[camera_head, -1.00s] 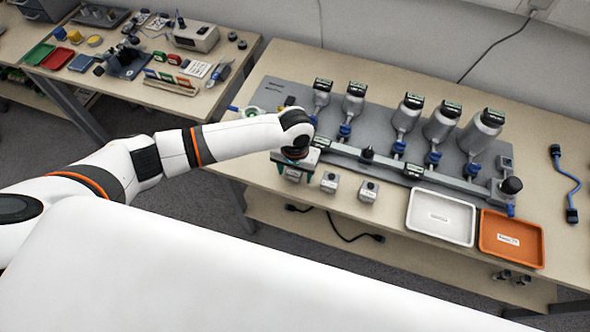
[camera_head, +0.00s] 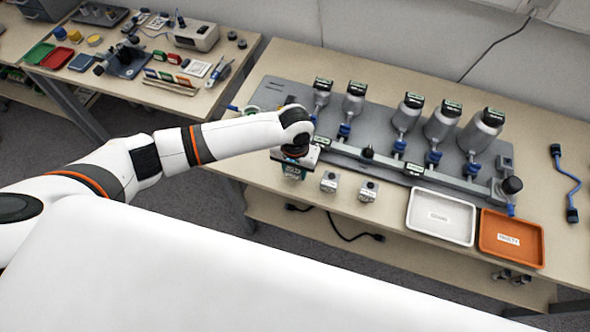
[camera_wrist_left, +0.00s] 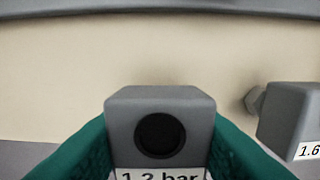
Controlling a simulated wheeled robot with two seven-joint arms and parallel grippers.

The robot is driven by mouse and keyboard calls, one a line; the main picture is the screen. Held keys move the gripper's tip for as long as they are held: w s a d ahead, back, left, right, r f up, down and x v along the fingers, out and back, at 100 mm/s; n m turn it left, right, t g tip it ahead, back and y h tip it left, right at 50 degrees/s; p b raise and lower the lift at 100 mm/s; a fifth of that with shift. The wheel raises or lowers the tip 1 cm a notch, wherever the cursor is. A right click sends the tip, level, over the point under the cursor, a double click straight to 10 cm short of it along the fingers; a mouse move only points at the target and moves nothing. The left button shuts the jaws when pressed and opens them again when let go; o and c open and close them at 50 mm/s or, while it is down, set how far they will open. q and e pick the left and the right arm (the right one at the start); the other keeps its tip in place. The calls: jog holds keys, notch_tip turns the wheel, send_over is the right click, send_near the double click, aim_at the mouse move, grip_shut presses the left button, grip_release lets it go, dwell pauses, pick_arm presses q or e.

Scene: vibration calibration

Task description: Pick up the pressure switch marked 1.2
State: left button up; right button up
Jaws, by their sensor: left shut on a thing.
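The pressure switch marked 1.2 bar (camera_wrist_left: 160,112) is a small grey block with a round dark port and a white label, in the middle of the left wrist view. My left gripper (camera_head: 294,172) has its green fingers on both sides of it and is shut on it, at the table's front left. In the head view the gripper mostly hides this switch. A second grey switch, its label starting 1.6 (camera_wrist_left: 292,118), stands to the right in the wrist view. In the head view two similar switches (camera_head: 329,182) (camera_head: 368,191) stand to the right of the gripper. My right gripper does not show.
A grey rig (camera_head: 270,95) with several silver vessels and blue valves stands behind the switches. A white tray (camera_head: 441,238) and an orange tray (camera_head: 511,262) lie to the right. A blue cable (camera_head: 572,186) lies at far right. A side table (camera_head: 140,92) holds small parts.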

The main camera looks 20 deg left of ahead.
pick_arm(q)
notch_tip(320, 180, up, 9)
jog(key=shift+f, duration=0.1)
jog(key=shift+r+p, duration=0.55)
jog(key=shift+p, duration=0.05)
notch_tip(320, 180, up, 3)
jog(key=p, duration=0.4)
jog(key=shift+p, duration=0.3)
